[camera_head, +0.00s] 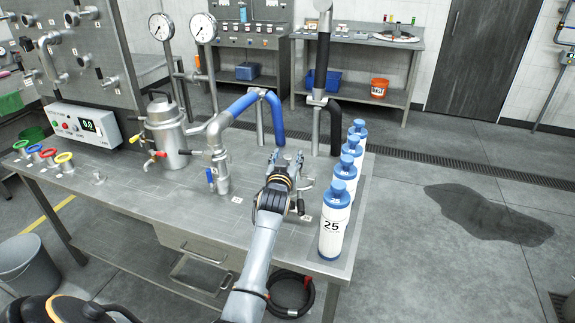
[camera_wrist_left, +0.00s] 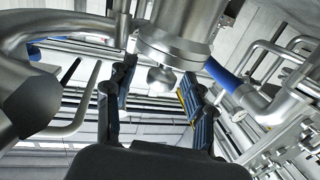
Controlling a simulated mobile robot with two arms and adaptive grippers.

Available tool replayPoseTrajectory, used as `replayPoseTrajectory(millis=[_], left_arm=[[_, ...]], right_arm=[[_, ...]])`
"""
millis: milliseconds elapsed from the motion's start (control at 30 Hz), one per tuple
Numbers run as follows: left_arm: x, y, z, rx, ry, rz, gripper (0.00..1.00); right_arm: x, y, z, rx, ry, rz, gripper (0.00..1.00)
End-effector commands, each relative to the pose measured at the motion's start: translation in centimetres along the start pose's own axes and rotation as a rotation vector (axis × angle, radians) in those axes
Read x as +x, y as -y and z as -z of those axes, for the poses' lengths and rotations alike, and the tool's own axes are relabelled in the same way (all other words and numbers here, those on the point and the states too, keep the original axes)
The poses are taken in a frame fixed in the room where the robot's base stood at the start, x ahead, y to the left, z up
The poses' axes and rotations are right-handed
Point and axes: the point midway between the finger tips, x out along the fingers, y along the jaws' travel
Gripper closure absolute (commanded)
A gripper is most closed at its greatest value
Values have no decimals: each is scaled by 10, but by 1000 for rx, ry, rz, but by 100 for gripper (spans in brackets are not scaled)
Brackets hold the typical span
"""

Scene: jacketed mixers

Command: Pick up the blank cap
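My left gripper (camera_head: 284,162) is over the right part of the steel bench (camera_head: 120,205), with its arm hiding much of what is below it. In the left wrist view the gripper (camera_wrist_left: 158,84) is open, its two blue-padded fingers apart. A small rounded metal knob (camera_wrist_left: 161,79) shows between the fingertips, below a round steel flange (camera_wrist_left: 174,45). It may be the blank cap; I cannot tell for sure, nor whether a finger touches it. A small metal piece (camera_head: 98,177) also stands on the bench at left. My right gripper is not in view.
Several white bottles with blue caps, the nearest (camera_head: 334,225) marked 25, line the bench's right edge. A steel vessel (camera_head: 166,130), a blue-sleeved pipe (camera_head: 243,103) and upright pipes stand behind and left of the gripper. A dark wet patch (camera_head: 488,214) lies on the floor.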

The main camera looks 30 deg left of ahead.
Motion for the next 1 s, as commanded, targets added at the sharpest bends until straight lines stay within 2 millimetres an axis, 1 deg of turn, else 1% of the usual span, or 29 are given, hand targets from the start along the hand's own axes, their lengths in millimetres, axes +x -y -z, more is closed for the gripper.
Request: replayPoseTrajectory(millis=[33, 100, 167, 200, 267, 567, 667, 767, 900, 1000], left_arm=[[0, 0, 0, 0, 1, 0, 54], [0, 0, 0, 0, 1, 0, 69], [0, 0, 0, 0, 1, 0, 81], [0, 0, 0, 0, 1, 0, 89], [0, 0, 0, 0, 1, 0, 100], [0, 0, 1, 0, -1, 0, 100], [0, 0, 5, 0, -1, 0, 100], [-1, 0, 14, 1, -5, 0, 100], [-2, 0, 33, -1, -5, 0, 100], [-15, 1, 46, 1, -5, 0, 100]], right_arm=[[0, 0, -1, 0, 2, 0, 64], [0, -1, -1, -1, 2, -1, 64], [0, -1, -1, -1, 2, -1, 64], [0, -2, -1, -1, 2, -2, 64], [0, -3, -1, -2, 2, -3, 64], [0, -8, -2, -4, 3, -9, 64], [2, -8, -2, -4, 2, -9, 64], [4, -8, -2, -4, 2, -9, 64], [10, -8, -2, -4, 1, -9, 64], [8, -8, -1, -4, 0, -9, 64]])
